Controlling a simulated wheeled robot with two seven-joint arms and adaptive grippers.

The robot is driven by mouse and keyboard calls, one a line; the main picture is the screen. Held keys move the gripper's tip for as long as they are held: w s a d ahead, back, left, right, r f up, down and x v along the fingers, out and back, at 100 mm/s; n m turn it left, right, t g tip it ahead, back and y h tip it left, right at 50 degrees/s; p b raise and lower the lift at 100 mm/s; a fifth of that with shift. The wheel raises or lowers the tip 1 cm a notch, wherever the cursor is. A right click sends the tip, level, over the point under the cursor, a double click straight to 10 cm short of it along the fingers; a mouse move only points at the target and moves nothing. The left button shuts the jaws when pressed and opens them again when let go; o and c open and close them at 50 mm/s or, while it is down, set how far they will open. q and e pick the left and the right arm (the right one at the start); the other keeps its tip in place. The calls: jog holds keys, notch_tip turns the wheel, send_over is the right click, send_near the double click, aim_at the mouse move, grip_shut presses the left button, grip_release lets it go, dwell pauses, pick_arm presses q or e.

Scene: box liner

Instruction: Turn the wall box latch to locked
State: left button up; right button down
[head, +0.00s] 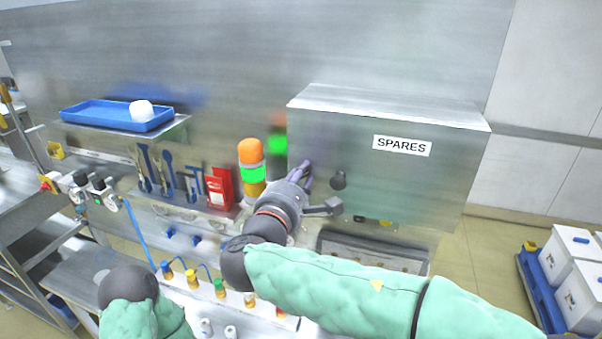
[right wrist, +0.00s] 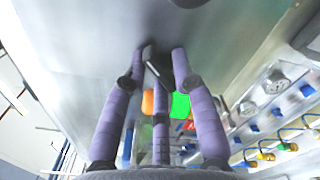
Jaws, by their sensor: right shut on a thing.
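The grey wall box (head: 400,175), labelled SPARES, hangs on the metal wall with its door shut. My right gripper (head: 303,173) is at the left part of the box front, its purple fingers against the door. In the right wrist view, the fingers (right wrist: 160,68) close around a small dark latch handle (right wrist: 154,70) in front of the grey box face. The gripper hides the latch in the head view, so I cannot tell its exact turn. My left gripper is out of view.
A stack light (head: 252,165) and a red holder (head: 220,188) stand left of my right gripper. A blue tray (head: 118,115) with a white item sits on a shelf at upper left. White boxes (head: 577,250) stand at the far right.

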jog(key=shift+r+n+p, duration=0.15)
jog(key=shift+n+p, duration=1.25)
jog(key=shift+n, duration=0.85)
jog(key=shift+r+n+p, duration=0.15)
jog(key=shift+n+p, duration=1.25)
jog(key=shift+n, duration=0.85)
jog(key=shift+f, duration=0.1)
jog(key=c, duration=1.4)
grip_release()
jog(key=shift+o, duration=1)
jog(key=shift+a, duration=0.15)
jog(key=shift+w+a+f, duration=0.1)
jog(key=shift+f, duration=0.05)
